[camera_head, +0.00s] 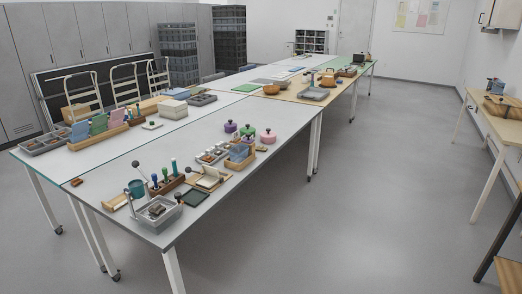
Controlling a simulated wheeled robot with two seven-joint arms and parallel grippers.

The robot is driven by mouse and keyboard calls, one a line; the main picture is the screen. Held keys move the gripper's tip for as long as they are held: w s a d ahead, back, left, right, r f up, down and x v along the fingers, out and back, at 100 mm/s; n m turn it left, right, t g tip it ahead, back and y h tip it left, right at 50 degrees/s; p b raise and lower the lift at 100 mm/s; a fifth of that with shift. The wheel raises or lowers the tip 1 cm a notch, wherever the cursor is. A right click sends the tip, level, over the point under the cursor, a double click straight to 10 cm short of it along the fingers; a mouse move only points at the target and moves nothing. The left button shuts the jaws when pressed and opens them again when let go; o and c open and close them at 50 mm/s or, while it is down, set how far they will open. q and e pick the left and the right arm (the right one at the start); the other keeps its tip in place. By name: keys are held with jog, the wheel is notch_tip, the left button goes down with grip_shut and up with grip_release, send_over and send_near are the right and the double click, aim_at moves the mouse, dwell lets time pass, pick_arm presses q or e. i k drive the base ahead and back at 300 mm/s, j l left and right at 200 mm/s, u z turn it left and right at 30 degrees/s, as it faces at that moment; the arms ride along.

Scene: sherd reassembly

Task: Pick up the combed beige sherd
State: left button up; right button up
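I cannot make out a combed beige sherd for certain; the pieces are too small in this view. A grey tray (172,219) at the near end of the long table holds brown and dark pieces that may be sherds. A small brown piece (77,182) lies alone near the table's left edge. Grey trays (34,149) at the far left also hold small brownish pieces. Neither of my grippers is in view.
The near grey table (245,124) carries a teal mug (136,188), wooden tool rack (168,186), dark green pad (195,199), and purple and pink round objects (268,137). Open floor (370,200) lies to the right, before a wooden side table (496,110).

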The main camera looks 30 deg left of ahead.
aim_at(261, 148)
jog(key=i+j+u, duration=0.2)
jog(key=i, duration=0.45)
jog(key=i+l+u, duration=0.1)
jog(key=i+u, duration=0.15)
jog(key=i, duration=0.4)
jog(key=i+l+u, duration=0.2)
jog(key=i, duration=0.5)
